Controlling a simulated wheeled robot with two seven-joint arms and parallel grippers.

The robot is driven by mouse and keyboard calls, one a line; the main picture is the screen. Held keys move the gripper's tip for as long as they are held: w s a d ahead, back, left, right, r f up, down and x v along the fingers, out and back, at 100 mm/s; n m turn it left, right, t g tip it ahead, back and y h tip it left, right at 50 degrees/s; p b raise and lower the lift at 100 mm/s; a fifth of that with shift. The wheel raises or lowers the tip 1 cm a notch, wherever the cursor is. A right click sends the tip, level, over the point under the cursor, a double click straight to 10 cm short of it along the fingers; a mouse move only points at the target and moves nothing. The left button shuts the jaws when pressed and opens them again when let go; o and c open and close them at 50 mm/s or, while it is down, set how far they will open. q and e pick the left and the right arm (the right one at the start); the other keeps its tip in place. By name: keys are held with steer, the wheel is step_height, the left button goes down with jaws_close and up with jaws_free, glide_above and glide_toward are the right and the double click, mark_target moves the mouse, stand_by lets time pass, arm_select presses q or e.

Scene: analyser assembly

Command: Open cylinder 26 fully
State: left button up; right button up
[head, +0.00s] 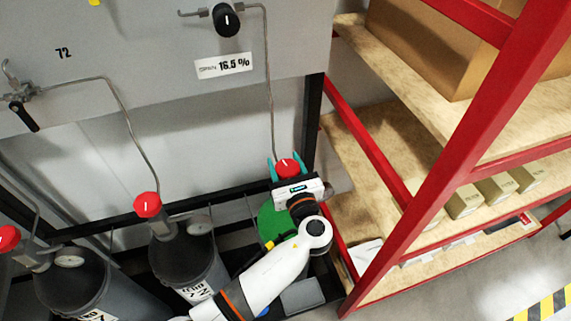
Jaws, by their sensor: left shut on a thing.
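My left gripper (286,163) is shut on a red valve knob (288,169), with one teal finger on each side of it. The knob sits above a green-topped cylinder (269,219), which I take to be cylinder 26, though its number is hidden. My white arm covers most of this cylinder. A thin pipe rises behind the knob to a panel valve with a black knob (226,20). My right gripper is not in view.
Two dark cylinders (186,262) (72,287) with red knobs (147,205) (9,238) stand to the left. A wall panel (160,50) rises behind. A red-framed shelf (455,150) with boxes stands close on the right.

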arm_select(q)
steer(key=o, duration=0.8)
steer(key=shift+w, duration=0.1)
steer(key=shift+o, duration=0.8)
steer(key=shift+w, duration=0.1)
steer(key=b+v, duration=0.1)
steer(key=v, duration=1.1)
steer(key=shift+b, duration=0.35)
steer(key=shift+a, duration=0.1)
